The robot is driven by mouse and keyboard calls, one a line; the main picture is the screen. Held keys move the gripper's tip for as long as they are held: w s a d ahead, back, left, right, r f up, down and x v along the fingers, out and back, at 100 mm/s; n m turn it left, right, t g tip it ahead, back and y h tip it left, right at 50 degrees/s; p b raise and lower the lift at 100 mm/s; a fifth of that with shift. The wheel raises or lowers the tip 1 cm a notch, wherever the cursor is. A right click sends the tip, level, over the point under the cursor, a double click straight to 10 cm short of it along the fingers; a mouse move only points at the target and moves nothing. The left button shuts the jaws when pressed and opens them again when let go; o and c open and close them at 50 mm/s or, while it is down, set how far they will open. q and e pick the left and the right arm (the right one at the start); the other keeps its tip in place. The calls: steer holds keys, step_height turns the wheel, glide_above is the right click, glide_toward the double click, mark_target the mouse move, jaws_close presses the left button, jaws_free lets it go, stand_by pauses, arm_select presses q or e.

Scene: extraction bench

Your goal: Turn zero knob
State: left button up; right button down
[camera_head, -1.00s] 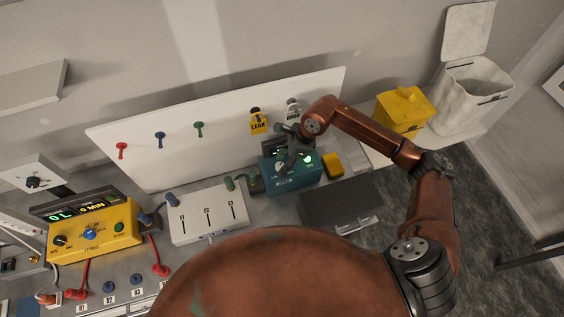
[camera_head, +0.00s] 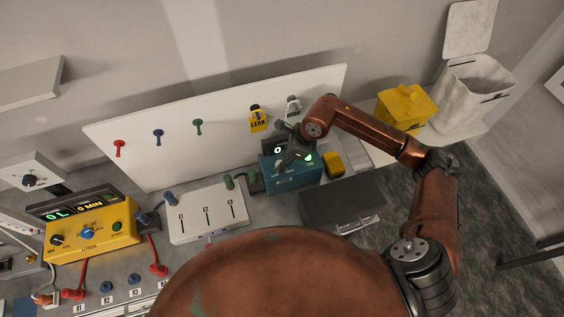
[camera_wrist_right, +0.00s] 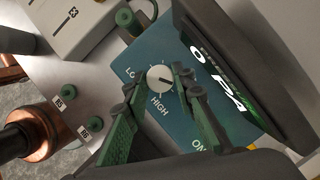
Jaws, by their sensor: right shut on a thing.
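A blue-green instrument box (camera_head: 290,179) with a dark display sits on the bench below the white board. In the right wrist view its panel (camera_wrist_right: 205,128) carries a white knob (camera_wrist_right: 160,78) with a pointer line, with "HIGH" and a partly hidden "LO" beside it. My right gripper (camera_head: 284,163) reaches down over the box from the right. In the wrist view its green-padded fingers (camera_wrist_right: 153,90) are shut on the knob, one on each side. The display (camera_wrist_right: 212,75) is partly legible, with a "0" on it. My left gripper is out of view.
A yellow meter (camera_head: 92,231) and a white switch box (camera_head: 207,213) stand to the left. A black box (camera_head: 340,203) is in front, and a small yellow block (camera_head: 333,164) beside the instrument. Yellow and grey locks (camera_head: 258,120) hang on the board behind.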

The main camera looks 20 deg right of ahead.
steer(key=shift+m+t+b, duration=0.4)
steer(key=shift+m, duration=0.6)
steer(key=c, duration=1.6)
jaws_free()
steer(key=shift+r, duration=0.1)
steer(key=v, duration=1.2)
steer(key=shift+a, duration=0.15)
